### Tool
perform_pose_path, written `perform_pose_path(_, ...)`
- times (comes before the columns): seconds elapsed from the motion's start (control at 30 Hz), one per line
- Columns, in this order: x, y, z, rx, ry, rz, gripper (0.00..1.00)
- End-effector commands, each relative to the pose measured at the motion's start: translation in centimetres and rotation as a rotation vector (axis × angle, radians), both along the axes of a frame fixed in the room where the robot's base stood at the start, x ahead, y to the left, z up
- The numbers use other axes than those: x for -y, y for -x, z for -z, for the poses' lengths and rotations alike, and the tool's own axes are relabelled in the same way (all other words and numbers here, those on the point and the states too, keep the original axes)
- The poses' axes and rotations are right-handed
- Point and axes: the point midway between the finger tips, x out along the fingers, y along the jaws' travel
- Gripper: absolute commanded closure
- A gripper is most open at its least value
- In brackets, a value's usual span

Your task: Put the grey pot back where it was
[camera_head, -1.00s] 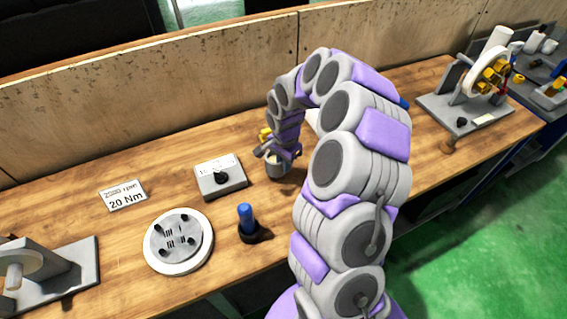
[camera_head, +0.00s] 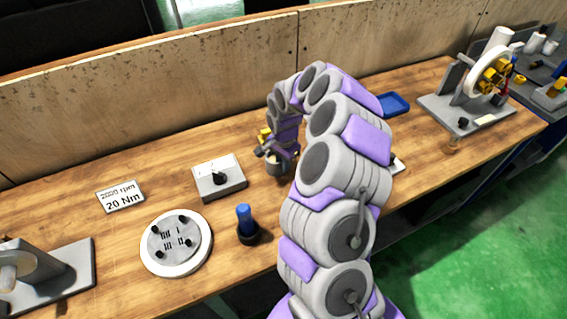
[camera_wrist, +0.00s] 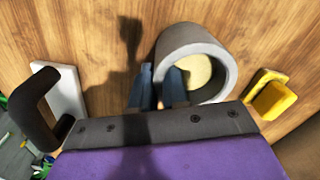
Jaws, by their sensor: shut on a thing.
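The grey pot (camera_head: 276,169) is upright at the middle of the wooden bench, under my gripper (camera_head: 273,155). In the wrist view the pot (camera_wrist: 229,63) is a thick grey ring with a pale yellow round inside. My gripper (camera_wrist: 160,84) has one dark finger inside the pot's rim and one outside it, shut on the near-left wall. The pot looks to be at or very near the bench top; I cannot tell whether it touches.
A grey box with a knob (camera_head: 219,178) stands left of the pot. A blue-topped peg (camera_head: 245,224) and a round white plate (camera_head: 176,243) are nearer. A yellow piece (camera_wrist: 272,98) is close beside the pot. A blue tray (camera_head: 394,104) lies behind right.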

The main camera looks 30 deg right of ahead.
Motion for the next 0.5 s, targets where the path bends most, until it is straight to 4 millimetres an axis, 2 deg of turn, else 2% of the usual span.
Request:
perform_pose_path(0.03, 0.01, 0.0, 0.03, 0.0, 0.0, 0.0, 0.85)
perform_pose_path(0.3, 0.01, -0.01, 0.0, 0.0, 0.0, 0.0, 0.6)
perform_pose_path(0.5, 0.0, 0.0, -0.01, 0.0, 0.0, 0.0, 0.6)
